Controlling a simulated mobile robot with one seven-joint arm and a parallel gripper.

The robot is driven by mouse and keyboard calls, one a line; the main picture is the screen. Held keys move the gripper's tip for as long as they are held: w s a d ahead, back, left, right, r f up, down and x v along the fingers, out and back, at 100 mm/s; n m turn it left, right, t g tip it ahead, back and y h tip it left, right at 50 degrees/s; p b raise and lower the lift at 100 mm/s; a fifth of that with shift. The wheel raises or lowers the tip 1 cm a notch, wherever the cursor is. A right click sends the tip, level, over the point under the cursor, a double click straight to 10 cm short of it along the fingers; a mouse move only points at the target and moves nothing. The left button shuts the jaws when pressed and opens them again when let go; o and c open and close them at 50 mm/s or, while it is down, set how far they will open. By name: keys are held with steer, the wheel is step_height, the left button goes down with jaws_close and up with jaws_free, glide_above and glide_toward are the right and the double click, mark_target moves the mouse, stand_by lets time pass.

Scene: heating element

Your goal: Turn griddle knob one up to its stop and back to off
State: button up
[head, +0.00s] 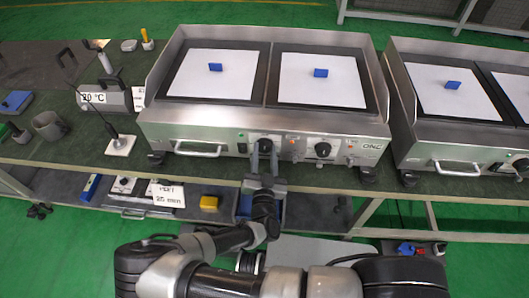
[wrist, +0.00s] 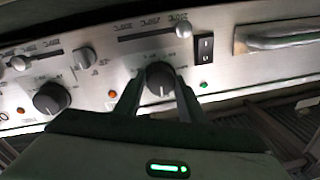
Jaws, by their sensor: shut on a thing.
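The two-plate steel griddle (head: 215,120) stands on the bench with a control panel along its front. My gripper (head: 264,158) reaches up to the left dark round knob (head: 265,144) on that panel. In the wrist view, my gripper's two fingers (wrist: 159,92) lie on both sides of this knob (wrist: 160,76) and are shut on it. A pale pointer mark shows on the knob's face; its scale is too small to read. The second knob (head: 322,149) is free, also seen in the wrist view (wrist: 51,97). I cannot read which knob is numbered one.
A black switch (wrist: 204,47), a green lamp (wrist: 203,85) and an orange lamp (wrist: 112,94) sit close to the held knob. A bar handle (head: 201,149) juts out left of it. A second griddle (head: 455,128) stands at the right.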

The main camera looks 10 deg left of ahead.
steer(key=shift+n, duration=0.6)
steer(key=o, duration=1)
steer(key=shift+o, duration=0.2)
steer(key=s+d, duration=0.2)
steer(key=s, duration=1.5)
steer(key=shift+s+d+f, duration=0.15)
steer(key=shift+d, duration=0.1)
